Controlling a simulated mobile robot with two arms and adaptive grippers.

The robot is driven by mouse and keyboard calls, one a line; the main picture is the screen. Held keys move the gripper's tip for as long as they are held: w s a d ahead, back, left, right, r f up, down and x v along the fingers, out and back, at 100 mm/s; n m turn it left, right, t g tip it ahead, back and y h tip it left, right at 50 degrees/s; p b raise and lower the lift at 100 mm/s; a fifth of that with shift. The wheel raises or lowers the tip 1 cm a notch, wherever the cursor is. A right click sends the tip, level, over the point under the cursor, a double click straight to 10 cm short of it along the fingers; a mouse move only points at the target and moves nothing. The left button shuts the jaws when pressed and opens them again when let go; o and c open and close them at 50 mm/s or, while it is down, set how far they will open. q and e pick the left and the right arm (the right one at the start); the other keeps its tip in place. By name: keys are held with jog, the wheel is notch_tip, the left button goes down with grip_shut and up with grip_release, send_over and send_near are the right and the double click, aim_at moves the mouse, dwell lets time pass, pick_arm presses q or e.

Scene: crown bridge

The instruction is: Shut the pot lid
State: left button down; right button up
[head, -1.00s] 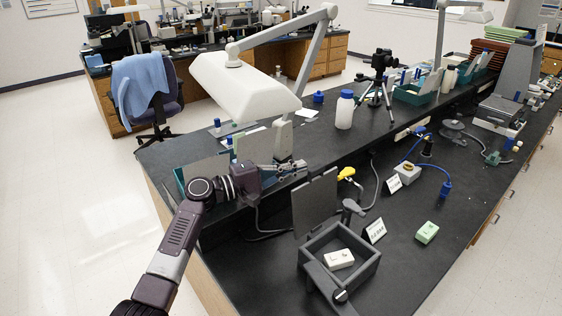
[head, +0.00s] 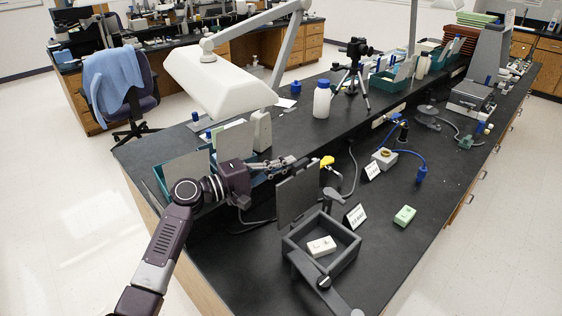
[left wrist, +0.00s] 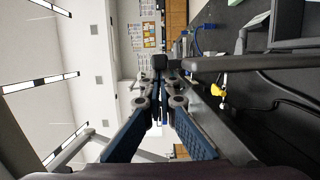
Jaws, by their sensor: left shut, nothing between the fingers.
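The pot is a grey square open box (head: 346,262) on the black bench. A white block (head: 321,246) lies inside it. Its dark grey lid (head: 298,195) stands upright at the box's left-rear side, so the pot is open. My left gripper (head: 290,163) is shut and empty. In the head view its fingers reach right, by the lid's upper edge; I cannot tell whether they touch it. The left wrist view shows the gripper's blue fingers (left wrist: 165,88) converging, with a grey bar beside them that may be the lid edge-on. My right gripper is not in view.
A white lamp head (head: 220,85) hangs above the bench behind my left arm. A yellow-topped item (head: 327,162) and cable are behind the lid. A small sign (head: 355,215) and a green block (head: 405,215) stand right of the pot. Bench between them is clear.

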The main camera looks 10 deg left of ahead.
pick_arm(q)
jog(key=s+d+f+m+y+p, duration=0.1)
jog(key=s+d+f+m, duration=0.2)
jog(key=d, duration=0.4)
jog(key=s+d+f+m+y+p, duration=0.1)
jog(key=s+d+f+m, duration=0.2)
jog(key=s+d+m, duration=0.2)
jog(key=shift+s+d+f+m, duration=0.3)
jog(key=shift+s+d, duration=0.85)
jog(key=shift+d, duration=0.55)
